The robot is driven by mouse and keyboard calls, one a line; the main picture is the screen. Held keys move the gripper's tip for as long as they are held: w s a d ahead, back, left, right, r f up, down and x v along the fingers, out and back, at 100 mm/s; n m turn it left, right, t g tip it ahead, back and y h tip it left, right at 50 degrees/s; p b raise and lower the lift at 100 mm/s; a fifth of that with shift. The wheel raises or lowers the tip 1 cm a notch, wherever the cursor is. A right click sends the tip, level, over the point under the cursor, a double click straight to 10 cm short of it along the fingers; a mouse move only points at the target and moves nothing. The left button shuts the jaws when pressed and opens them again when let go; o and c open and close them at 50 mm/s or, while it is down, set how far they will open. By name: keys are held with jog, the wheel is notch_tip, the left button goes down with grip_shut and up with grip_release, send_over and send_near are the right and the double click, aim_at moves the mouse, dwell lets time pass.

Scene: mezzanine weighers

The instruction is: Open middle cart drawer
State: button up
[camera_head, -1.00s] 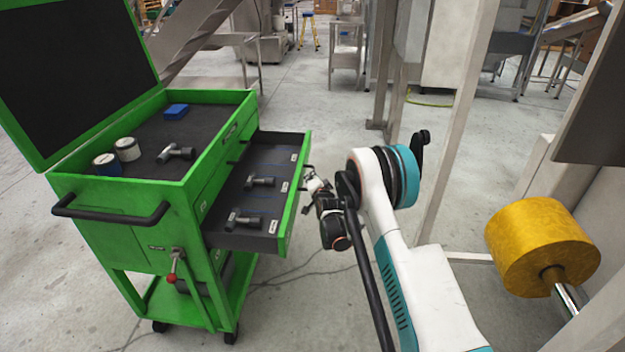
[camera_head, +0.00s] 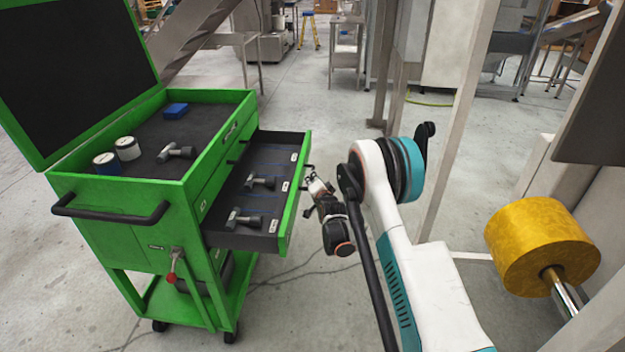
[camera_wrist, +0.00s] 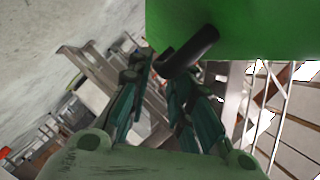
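The green tool cart (camera_head: 130,205) stands at left in the head view. One of its drawers (camera_head: 295,200) is pulled well out to the right, with tools (camera_head: 245,218) on its dark lining. A dark bar handle (camera_head: 309,170) is on the drawer's front. My gripper (camera_head: 313,183) is just outside that front, close to the handle. In the wrist view, the two fingers (camera_wrist: 160,82) are spread apart. The black handle (camera_wrist: 190,52) on a green panel (camera_wrist: 245,28) is just past the fingertips, its bent end near them. Nothing is visibly gripped; exact contact is unclear.
The cart's top tray holds two cans (camera_head: 127,148), a tool (camera_head: 176,151) and a blue box (camera_head: 176,110). A yellow roll (camera_head: 540,247) on a metal shaft is at right. A steel post (camera_head: 460,130) stands behind my arm.

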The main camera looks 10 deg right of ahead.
jog(key=v, duration=0.9)
jog(key=shift+s, duration=0.2)
jog(key=shift+r, duration=0.1)
jog(key=s+r+n+g, duration=0.1)
jog(key=s+r+n, duration=0.1)
jog(key=r, duration=0.5)
jog(key=s+r+n+g, duration=0.1)
jog(key=s+r, duration=0.2)
jog(key=r, duration=0.4)
jog(key=s+r+n+g, duration=0.2)
jog(key=s+r+n, duration=0.1)
jog(key=s+r, duration=0.75)
jog(key=s+f+n+g, duration=0.1)
jog(key=s+n+g, duration=0.3)
jog(key=s, duration=2.8)
jog(key=shift+n+g, duration=0.3)
jog(key=shift+n, duration=0.3)
jog(key=shift+a+f, duration=0.1)
jog(key=shift+a, duration=0.1)
